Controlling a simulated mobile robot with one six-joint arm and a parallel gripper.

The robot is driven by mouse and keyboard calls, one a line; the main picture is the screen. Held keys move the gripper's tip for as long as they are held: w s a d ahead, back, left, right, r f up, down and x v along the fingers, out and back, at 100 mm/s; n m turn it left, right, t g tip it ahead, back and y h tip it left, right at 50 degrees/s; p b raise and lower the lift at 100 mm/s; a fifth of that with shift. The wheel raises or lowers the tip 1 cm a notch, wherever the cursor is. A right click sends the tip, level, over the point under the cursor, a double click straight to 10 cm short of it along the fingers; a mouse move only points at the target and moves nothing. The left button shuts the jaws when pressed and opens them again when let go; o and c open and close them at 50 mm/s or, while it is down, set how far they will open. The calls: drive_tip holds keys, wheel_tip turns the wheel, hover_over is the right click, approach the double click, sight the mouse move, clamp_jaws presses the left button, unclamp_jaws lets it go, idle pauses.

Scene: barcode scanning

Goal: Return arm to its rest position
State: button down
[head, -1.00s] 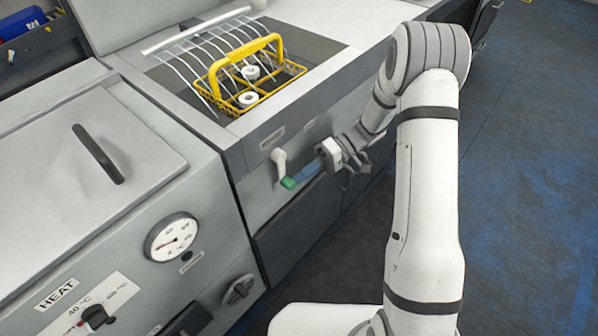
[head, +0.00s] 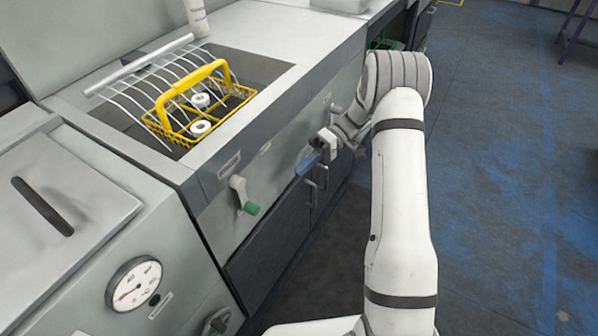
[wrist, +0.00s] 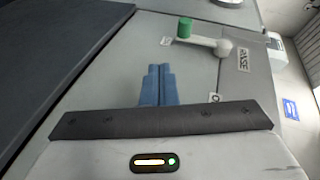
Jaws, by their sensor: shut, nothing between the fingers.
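My gripper (head: 306,164) is at the front of the grey machine in the head view, with its blue fingers closed together and nothing held. In the wrist view the blue fingers (wrist: 158,85) lie side by side, pointing toward the machine's front panel. The arm reaches up from the bottom of the head view and bends back toward the machine. A white crank lever with a green knob (head: 251,208) is on the front panel, left of and apart from my gripper. The lever also shows in the wrist view (wrist: 205,42), beyond the fingertips.
A yellow wire basket (head: 205,100) holding white round parts sits in the machine's sunken basin under curved wire rails. A dial gauge (head: 134,284) is on the left unit. Dark cabinet doors (head: 268,255) stand below. The blue-grey floor (head: 500,180) at the right is open.

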idle(0.5)
drive_tip(key=s+d+r+m+t+h+p, duration=0.1)
drive_tip(key=s+r+m+t+h+p, duration=0.2)
drive_tip(key=s+r+p, duration=0.3)
drive_tip(key=s+d+r+m+t+h+p, duration=0.2)
drive_tip(key=s+r, duration=0.7)
drive_tip(key=r, duration=0.6)
drive_tip(key=s+d+r+m+t+h+p, duration=0.2)
drive_tip(key=s+r+m+t+h+p, duration=0.2)
drive_tip(key=s+r+h+p, duration=0.3)
wheel_tip(320, 180, up, 4)
drive_tip(key=s+t+p, duration=0.1)
drive_tip(key=p, duration=0.1)
drive_tip(key=shift+s+d+r+t+p, duration=0.2)
drive_tip(key=shift+s+r+t+p, duration=0.1)
drive_tip(key=shift+t+p, duration=0.1)
